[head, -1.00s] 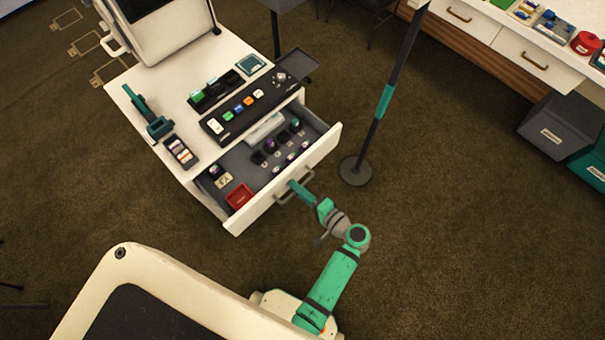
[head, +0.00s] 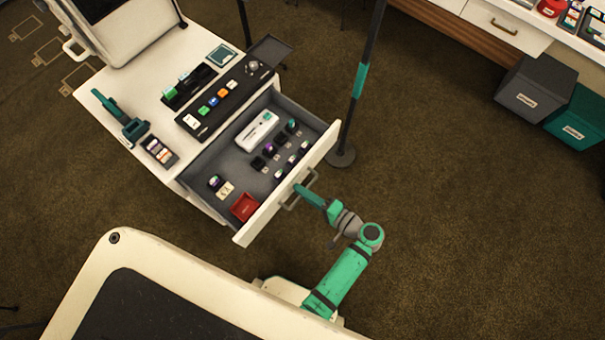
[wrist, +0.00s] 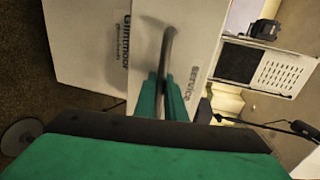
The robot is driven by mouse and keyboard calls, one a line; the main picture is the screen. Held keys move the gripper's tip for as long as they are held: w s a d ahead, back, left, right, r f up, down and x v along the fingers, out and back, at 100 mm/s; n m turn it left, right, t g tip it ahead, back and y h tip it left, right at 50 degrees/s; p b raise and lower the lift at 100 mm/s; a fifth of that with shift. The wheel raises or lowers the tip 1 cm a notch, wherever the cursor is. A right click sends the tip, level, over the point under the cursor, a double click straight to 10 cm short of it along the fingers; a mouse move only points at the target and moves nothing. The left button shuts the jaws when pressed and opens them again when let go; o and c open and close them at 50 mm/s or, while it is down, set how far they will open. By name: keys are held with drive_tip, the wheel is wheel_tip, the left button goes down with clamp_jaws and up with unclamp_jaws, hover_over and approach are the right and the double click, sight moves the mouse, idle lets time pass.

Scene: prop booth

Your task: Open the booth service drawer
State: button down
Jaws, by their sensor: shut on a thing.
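The service drawer (head: 214,164) of the white booth cabinet stands pulled well out, with its grey inside in view. Its white front (head: 326,145) shows in the head view, and in the wrist view the front (wrist: 188,45) carries the word "SERVICE". My gripper (head: 299,192) is at the bar handle (head: 291,206) in the middle of the front. In the wrist view, the green fingers of my gripper (wrist: 163,88) are shut around the metal handle (wrist: 168,48). Inside the drawer are a white case (head: 257,131), a red tray (head: 244,207) and several small dark round items.
A post on a round base (head: 341,155) stands close to the drawer's right end. The cabinet top holds a button panel (head: 226,97) and a teal stand (head: 121,117). Bins (head: 536,88) stand at the far right. The carpet right of my arm is clear.

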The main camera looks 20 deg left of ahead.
drive_tip(key=c, duration=2.1)
unclamp_jaws()
drive_tip(key=v, duration=1)
drive_tip(key=shift+d, duration=0.4)
drive_tip(key=shift+s, duration=0.1)
